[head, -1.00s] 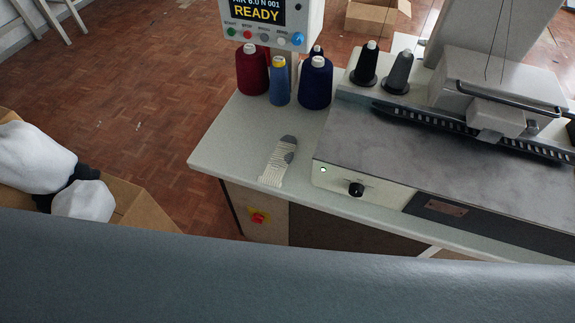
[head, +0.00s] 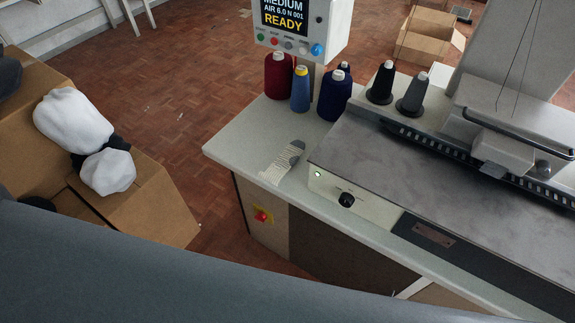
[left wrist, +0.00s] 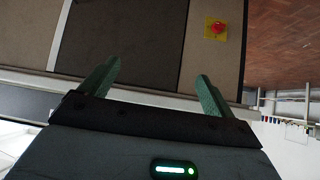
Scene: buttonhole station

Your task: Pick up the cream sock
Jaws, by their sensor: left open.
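The cream sock (head: 279,165) lies flat on the pale tabletop, left of the grey machine. It is ribbed cream with grey patches at its far end. It is not visible in the left wrist view. My left gripper (left wrist: 158,85) shows in the left wrist view with its two green fingers apart and nothing between them. It faces the front of the table cabinet, with the red stop button (left wrist: 217,28) at upper right. Neither gripper shows in the head view.
Red (head: 278,76), light blue (head: 300,92) and dark blue (head: 335,97) thread cones stand behind the sock, below the display (head: 287,18). The machine (head: 420,165) fills the right. An open cardboard box (head: 160,205) with white bundles stands at left. The table's left corner (head: 222,150) is bare.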

